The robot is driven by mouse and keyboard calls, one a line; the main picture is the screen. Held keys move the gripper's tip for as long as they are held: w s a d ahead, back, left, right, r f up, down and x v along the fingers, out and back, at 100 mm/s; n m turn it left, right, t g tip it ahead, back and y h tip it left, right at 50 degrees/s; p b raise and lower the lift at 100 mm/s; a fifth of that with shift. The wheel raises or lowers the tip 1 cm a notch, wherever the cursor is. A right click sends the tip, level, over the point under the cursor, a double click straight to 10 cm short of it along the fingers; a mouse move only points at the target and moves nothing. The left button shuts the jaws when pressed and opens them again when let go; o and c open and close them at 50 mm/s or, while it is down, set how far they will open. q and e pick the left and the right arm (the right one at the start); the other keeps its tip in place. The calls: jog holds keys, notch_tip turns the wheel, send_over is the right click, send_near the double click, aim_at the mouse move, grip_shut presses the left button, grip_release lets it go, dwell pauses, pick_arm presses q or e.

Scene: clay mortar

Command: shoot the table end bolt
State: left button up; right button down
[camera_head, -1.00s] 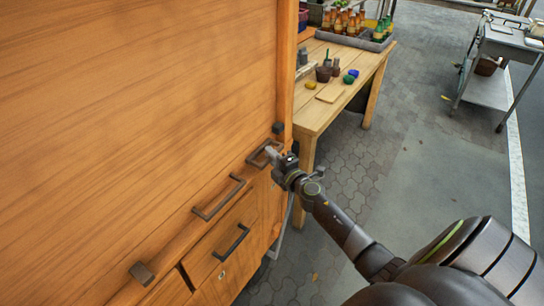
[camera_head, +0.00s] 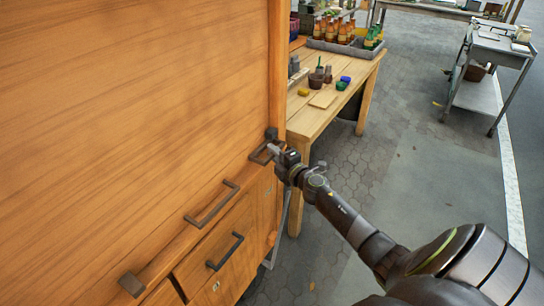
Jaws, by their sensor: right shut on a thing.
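A dark loop-shaped handle (camera_head: 261,154), which looks like the bolt, sits at the far right end of the wooden ledge, close to a small dark block (camera_head: 271,133). My right gripper (camera_head: 275,150) is shut on the handle's right side, its arm reaching in from the lower right. The fingers hide part of the handle, and I cannot see a bolt rod. My left gripper is not in view.
A large upright wooden panel (camera_head: 130,110) fills the left. Below it are a long dark handle (camera_head: 212,203), a drawer handle (camera_head: 225,251) and a dark block (camera_head: 131,284). A wooden workbench (camera_head: 312,118) with bottles stands behind; paved floor lies open at right.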

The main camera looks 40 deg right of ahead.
jog(key=c, duration=1.4)
grip_release()
jog(key=shift+w+d, duration=0.1)
jog(key=shift+d, duration=0.15)
jog(key=shift+o, duration=0.2)
jog(key=shift+a, duration=0.1)
jog(key=s+b, duration=0.4)
jog(key=s, duration=1.3)
jog(key=shift+s+b, duration=0.25)
jog(key=shift+b, duration=0.15)
